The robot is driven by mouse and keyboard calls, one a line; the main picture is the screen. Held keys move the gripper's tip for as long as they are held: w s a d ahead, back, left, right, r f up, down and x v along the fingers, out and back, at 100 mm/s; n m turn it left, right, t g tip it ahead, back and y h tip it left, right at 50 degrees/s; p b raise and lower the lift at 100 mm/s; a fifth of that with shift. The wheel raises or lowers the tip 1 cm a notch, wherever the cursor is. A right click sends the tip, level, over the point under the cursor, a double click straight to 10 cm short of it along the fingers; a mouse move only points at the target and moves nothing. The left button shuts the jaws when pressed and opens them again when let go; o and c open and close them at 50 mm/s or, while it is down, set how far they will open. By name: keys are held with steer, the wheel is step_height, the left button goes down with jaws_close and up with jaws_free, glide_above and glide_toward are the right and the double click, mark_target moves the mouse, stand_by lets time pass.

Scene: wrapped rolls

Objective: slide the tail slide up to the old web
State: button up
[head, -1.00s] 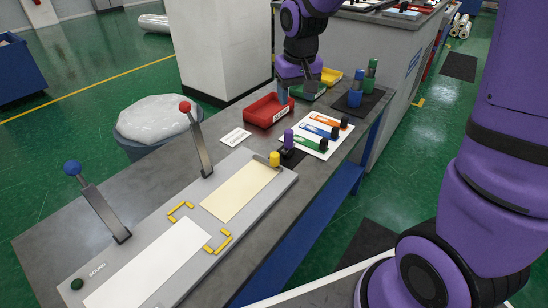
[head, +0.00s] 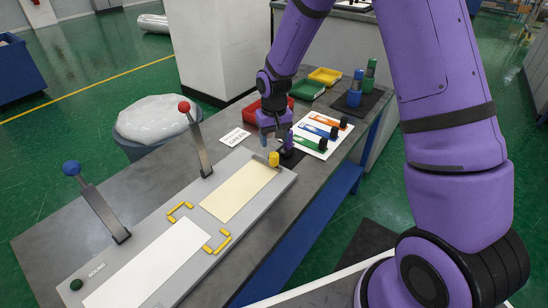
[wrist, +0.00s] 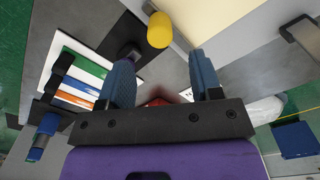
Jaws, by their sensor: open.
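A slide with a yellow knob (head: 274,158) stands at the far end of a grey bed. It meets the far edge of a cream web (head: 238,192). A white web (head: 150,265) lies on the near part of the bed, apart from the cream one. I cannot tell which web is the old one. My gripper (head: 274,140) is open and empty, pointing down just behind the yellow knob. In the wrist view the yellow knob (wrist: 160,30) lies ahead of the open fingers (wrist: 162,80), not between them. A purple-topped post (wrist: 131,52) is close by the left finger.
Yellow brackets (head: 180,211) flank the gap between the webs. A red-knobbed lever (head: 196,140) and a blue-knobbed lever (head: 97,205) stand along the bed. Red (head: 250,112), green (head: 305,91) and yellow trays (head: 325,76) and a card with coloured strips (head: 318,135) lie beyond.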

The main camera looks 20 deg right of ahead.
mark_target(274, 154)
step_height(274, 154, down, 8)
stand_by(0.4)
